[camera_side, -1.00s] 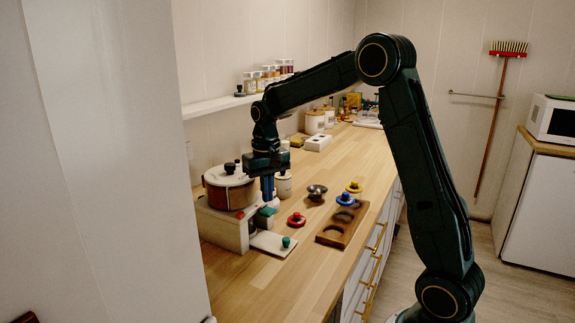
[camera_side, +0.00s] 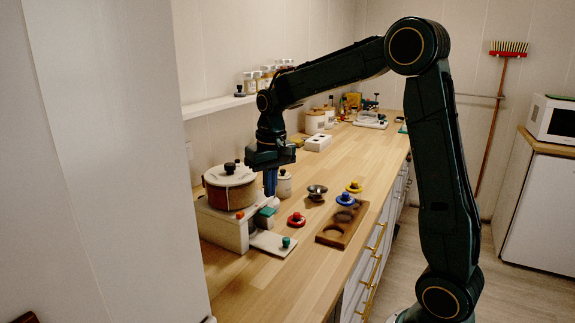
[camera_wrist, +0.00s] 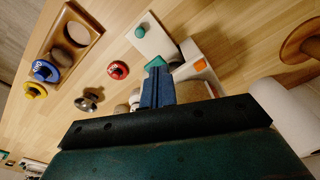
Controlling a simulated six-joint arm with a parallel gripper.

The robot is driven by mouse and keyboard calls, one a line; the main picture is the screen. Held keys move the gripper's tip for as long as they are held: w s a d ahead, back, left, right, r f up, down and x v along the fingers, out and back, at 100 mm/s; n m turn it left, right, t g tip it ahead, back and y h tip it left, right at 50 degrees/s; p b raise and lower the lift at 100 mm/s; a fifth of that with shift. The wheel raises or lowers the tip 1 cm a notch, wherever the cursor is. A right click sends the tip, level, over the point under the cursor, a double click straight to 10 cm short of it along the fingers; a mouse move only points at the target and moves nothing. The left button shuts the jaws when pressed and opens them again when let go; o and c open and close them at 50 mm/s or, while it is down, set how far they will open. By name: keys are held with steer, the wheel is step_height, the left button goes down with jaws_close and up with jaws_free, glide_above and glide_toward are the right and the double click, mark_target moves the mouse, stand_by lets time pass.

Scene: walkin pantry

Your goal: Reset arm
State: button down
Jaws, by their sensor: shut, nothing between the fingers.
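My gripper (camera_side: 270,182) is shut and empty, with its blue fingers pointing down beside the brown pot (camera_side: 231,190) and its white lid. The pot stands on a white block (camera_side: 224,226) at the left of the counter. In the wrist view the shut blue fingers (camera_wrist: 157,80) show in front of a teal piece (camera_wrist: 155,63). I cannot tell whether the fingertips touch it. A white plate (camera_side: 268,242) with a green knob (camera_side: 286,241) lies in front of the block.
A wooden tray (camera_side: 331,237) with round recesses lies at the counter's front edge. The front counter (camera_side: 265,285) is clear.

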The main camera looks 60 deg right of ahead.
steer(key=s+a+r+n+t, duration=0.2)
steer(key=s+a+r, duration=0.45)
steer(key=s, duration=0.35)
steer(key=s+a+f+n+t, duration=0.1)
steer(key=s+a, duration=0.1)
steer(key=s, duration=0.4)
steer(key=s+a+n+t, duration=0.2)
steer(key=s+a, duration=0.1)
steer(key=s, duration=0.3)
steer(key=shift+s+f, duration=0.3)
steer(key=shift+f, duration=0.1)
steer(key=shift+w, duration=0.2)
stand_by(1.0)
steer(key=w+d+m+t, duration=0.1)
steer(key=w+d, duration=0.3)
steer(key=w, duration=0.4)
steer(key=w+d+m+t, duration=0.1)
steer(key=w+d+m, duration=0.3)
steer(key=w, duration=0.3)
steer(key=w+d+m+t+y, duration=0.1)
steer(key=w+d+m, duration=0.1)
steer(key=w+d, duration=0.4)
steer(key=shift+w+f+m+t, duration=0.3)
steer(key=shift+w, duration=1)
